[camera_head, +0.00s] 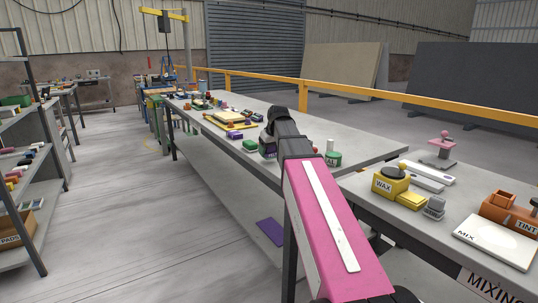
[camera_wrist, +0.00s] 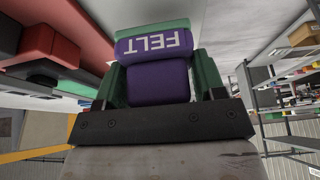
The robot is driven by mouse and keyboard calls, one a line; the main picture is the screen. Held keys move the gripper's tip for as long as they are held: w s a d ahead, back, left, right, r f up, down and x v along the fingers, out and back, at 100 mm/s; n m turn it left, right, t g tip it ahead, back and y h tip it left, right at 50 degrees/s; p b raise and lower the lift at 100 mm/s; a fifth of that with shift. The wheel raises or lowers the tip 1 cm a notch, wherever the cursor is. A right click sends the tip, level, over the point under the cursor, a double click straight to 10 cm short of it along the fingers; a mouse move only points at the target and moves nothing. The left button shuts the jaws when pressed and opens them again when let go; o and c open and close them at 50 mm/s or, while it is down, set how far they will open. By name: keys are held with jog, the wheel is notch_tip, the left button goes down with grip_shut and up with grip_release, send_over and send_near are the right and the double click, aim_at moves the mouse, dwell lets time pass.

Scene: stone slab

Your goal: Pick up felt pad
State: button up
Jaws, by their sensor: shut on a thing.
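The felt pad (camera_wrist: 158,88) is a purple block with white "FELT" lettering and a green layer along its far edge, seen in the wrist view. My gripper (camera_wrist: 161,72) is shut on it, with a green finger against each side. The lettering appears upside down in this view. In the head view my pink arm hides most of my gripper. A dark purple patch (camera_head: 267,150) shows just left of the arm above the bench; I cannot tell for sure that it is the pad.
The long grey bench (camera_head: 375,148) carries several blocks and jars, including a green jar (camera_head: 333,158) right of my arm. The nearer mixing bench holds a yellow wax pot (camera_head: 390,181). A shelf rack (camera_head: 30,160) stands at left.

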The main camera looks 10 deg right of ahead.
jog(key=shift+w+r, duration=0.1)
jog(key=shift+r, duration=0.8)
jog(key=s+a+r, duration=0.3)
jog(key=a+r, duration=0.4)
jog(key=a, duration=0.4)
jog(key=shift+s, duration=0.2)
jog(key=shift+a, duration=0.1)
jog(key=shift+o, duration=1.1)
